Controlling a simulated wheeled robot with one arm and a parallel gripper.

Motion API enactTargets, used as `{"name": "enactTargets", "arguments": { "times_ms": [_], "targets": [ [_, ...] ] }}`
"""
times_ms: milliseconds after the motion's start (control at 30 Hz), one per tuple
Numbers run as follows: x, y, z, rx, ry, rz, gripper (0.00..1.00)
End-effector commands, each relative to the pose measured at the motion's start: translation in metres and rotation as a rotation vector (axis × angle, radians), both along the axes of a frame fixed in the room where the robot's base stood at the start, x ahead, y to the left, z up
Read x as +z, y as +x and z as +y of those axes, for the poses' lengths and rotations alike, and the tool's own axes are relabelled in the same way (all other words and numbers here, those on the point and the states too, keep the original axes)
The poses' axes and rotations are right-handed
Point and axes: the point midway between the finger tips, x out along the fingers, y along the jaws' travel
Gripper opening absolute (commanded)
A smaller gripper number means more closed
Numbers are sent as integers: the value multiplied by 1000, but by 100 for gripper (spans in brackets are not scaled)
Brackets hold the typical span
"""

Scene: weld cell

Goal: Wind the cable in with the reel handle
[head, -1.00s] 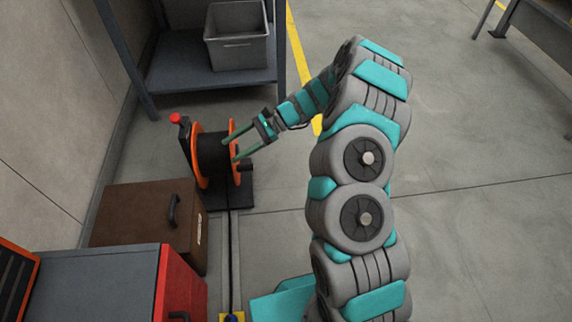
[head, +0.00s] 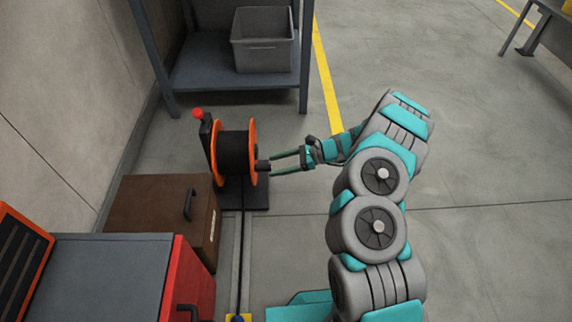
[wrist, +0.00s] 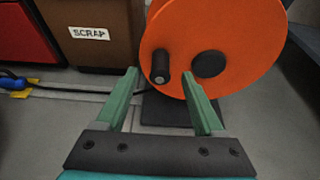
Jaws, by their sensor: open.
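The cable reel (head: 237,152) has orange side discs, a black wound drum and a dark base on the floor. In the wrist view its orange disc (wrist: 215,30) faces me. The black reel handle (wrist: 160,67) sticks out from that disc, left of the dark hub (wrist: 208,64); it also shows in the head view (head: 263,166). My gripper (head: 272,163) is open, its green fingers pointing at the handle from the right. In the wrist view the handle lies between the fingertips (wrist: 160,74), beyond them; contact cannot be told. The black cable (head: 241,250) runs along the floor from the reel.
A brown box labelled SCRAP (head: 160,208) stands left of the cable. A red and grey cabinet (head: 120,275) is at the front left. A shelf (head: 200,75) with a grey bin (head: 263,55) stands behind the reel.

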Motion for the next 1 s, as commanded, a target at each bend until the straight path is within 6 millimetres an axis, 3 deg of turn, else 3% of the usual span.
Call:
{"name": "enactTargets", "arguments": {
  "times_ms": [400, 867, 1000],
  "targets": [
    [-15, 2, 37, 1, -2, -3, 70],
    [-16, 2, 45, 1, -2, -2, 70],
    [-16, 2, 45, 1, -2, -2, 58]
  ]
}}
